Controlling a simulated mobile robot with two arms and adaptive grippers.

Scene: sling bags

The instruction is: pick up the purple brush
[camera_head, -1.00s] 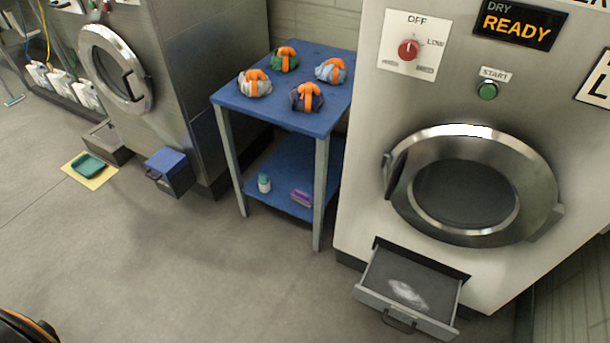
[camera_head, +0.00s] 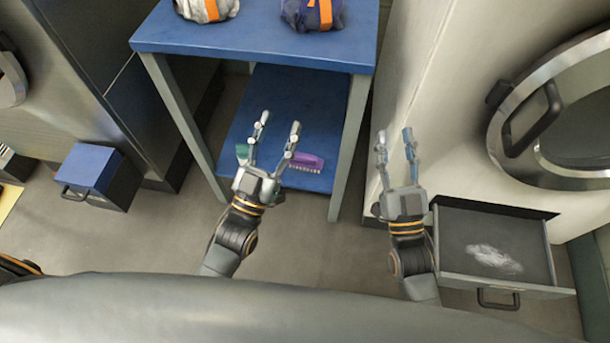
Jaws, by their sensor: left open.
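The purple brush (camera_head: 306,162) lies on the lower blue shelf of the table, with its pale bristles facing the front edge. My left gripper (camera_head: 280,121) is open and empty, seen in front of the lower shelf. Its right finger shows just left of the brush and overlaps the brush's left end in the picture. I cannot tell the height gap between them. My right gripper (camera_head: 395,134) is open and empty, to the right of the table's front right leg.
A green and white bottle (camera_head: 242,153) is partly hidden behind my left gripper. The blue tabletop (camera_head: 250,48) overhangs the shelf and carries wrapped bundles. Table legs flank the shelf. An open drawer (camera_head: 455,240) juts out at right; a blue box (camera_head: 90,168) stands at left.

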